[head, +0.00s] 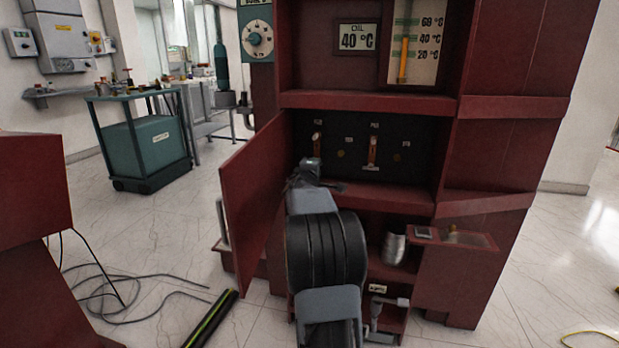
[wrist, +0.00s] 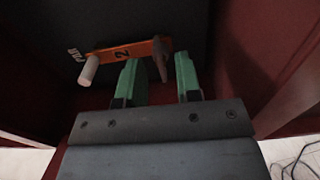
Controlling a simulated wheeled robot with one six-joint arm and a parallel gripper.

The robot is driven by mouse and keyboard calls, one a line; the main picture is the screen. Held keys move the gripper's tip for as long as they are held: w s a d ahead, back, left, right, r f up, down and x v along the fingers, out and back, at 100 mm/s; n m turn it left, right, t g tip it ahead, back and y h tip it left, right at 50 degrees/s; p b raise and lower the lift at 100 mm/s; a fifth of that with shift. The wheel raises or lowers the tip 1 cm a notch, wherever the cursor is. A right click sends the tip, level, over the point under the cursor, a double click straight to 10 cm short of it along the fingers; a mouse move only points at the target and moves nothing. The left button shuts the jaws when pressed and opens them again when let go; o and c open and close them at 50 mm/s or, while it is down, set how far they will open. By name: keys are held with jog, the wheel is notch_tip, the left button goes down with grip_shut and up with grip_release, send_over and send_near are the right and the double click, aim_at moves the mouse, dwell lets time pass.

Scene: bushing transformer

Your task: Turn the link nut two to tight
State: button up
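An orange link bar (wrist: 117,50) marked "2" lies against the dark panel in the wrist view. A pale round peg (wrist: 88,71) is at its left end, and a grey tapered piece, seemingly the link nut (wrist: 160,61), is at its right end. My gripper (wrist: 158,70) is open, its two green fingers apart on either side of the grey piece. I cannot tell whether either finger touches it. In the head view my gripper (head: 310,166) is inside the cabinet opening, just below the left link (head: 317,142); the nut is not clear there.
A second link (head: 372,153) hangs to the right on the same panel. The open red door (head: 252,190) stands left of my arm. A shelf edge (head: 370,103) runs above the opening. A metal cup (head: 394,248) stands lower right. Cables (head: 125,290) lie on the floor at left.

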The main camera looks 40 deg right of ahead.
jog(key=p+v, duration=0.1)
jog(key=v, duration=1.1)
jog(key=shift+a, duration=0.2)
jog(key=shift+s, duration=0.1)
